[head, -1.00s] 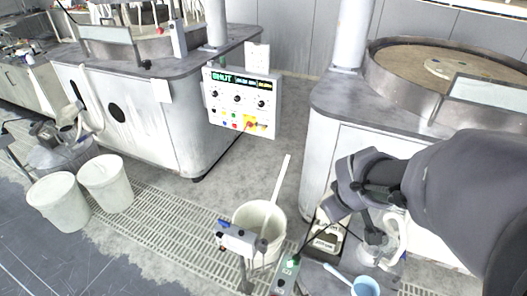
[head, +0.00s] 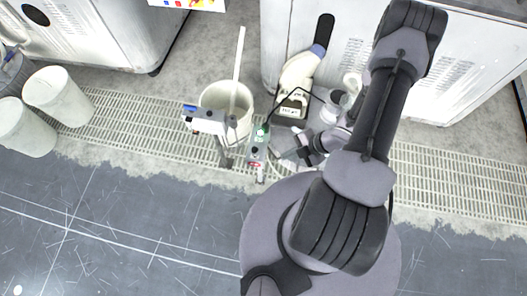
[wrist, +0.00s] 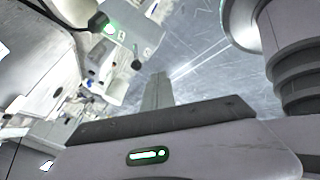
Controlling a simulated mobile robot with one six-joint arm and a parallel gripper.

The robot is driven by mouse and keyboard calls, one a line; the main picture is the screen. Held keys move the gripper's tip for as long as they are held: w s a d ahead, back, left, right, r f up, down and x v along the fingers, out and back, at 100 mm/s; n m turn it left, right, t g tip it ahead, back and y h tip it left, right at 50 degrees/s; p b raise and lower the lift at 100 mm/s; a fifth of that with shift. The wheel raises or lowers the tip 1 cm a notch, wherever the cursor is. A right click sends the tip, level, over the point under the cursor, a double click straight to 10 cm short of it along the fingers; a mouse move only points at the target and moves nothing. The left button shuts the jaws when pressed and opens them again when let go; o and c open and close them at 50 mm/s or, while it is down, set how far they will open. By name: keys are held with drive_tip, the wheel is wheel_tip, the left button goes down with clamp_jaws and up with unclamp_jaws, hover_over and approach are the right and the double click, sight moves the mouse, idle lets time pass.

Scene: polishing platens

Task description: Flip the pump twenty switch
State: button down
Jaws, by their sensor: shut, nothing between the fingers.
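A small grey control box (head: 257,150) with a green light, a dark knob and a red patch stands beside the white bucket in the head view. A box with a green light (wrist: 109,29) and a dark knob shows at upper left in the wrist view. I cannot read a label, so I cannot tell which control is the pump twenty switch. My gripper (head: 284,157) is just right of the control box in the head view, apart from it as far as I can see. Its shut, empty fingers (wrist: 158,92) point up the wrist view.
A white bucket (head: 213,100) with a pole in it and a post-mounted box (head: 204,121) stand left of the control box. Two more buckets (head: 58,95) stand far left. The tiled floor in front is clear.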

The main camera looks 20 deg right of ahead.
sight(255, 150)
drive_tip(key=w+a+f+b, duration=0.2)
drive_tip(key=w+a+f, duration=0.1)
drive_tip(key=w+a+f+b, duration=0.3)
drive_tip(key=w+f, duration=0.1)
drive_tip(key=shift+a+f, duration=0.15)
drive_tip(key=shift+f, duration=0.15)
drive_tip(key=shift+a+r, duration=0.1)
idle(0.3)
